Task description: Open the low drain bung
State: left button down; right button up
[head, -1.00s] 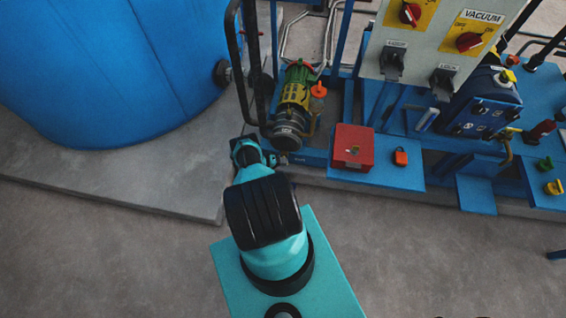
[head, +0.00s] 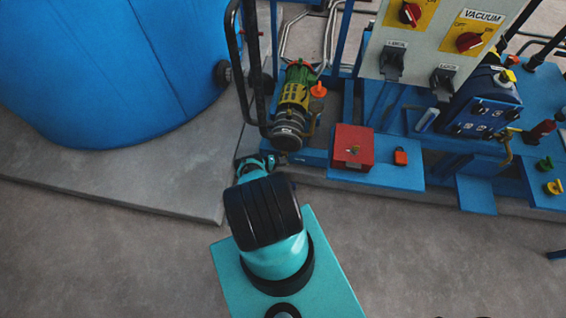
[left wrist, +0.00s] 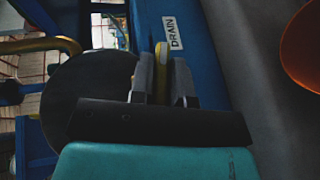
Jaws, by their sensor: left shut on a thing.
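In the left wrist view a narrow yellow piece (left wrist: 161,58) stands beside a white DRAIN label (left wrist: 173,32) on a blue panel. It appears to be the handle of the drain bung; the rest is hidden by the fingers. My left gripper (left wrist: 162,82) is shut on it, one finger on each side. In the head view my left gripper (head: 277,160) is low at the skid's front edge, below the green and yellow pump (head: 294,97). The bung cannot be made out there. My right gripper is not in view.
A black round part (left wrist: 95,90) and a yellow pipe (left wrist: 45,45) are left of the fingers; an orange round part (left wrist: 302,50) is at right. A red box (head: 352,147) and a blue tank (head: 110,70) flank the arm. The front floor is clear.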

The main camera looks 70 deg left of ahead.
pick_arm(q)
jog(key=shift+r, duration=0.1)
dwell(0.3)
jog(key=c, duration=1.1)
grip_release()
jog(key=shift+s, duration=0.15)
jog(key=v, duration=1.7)
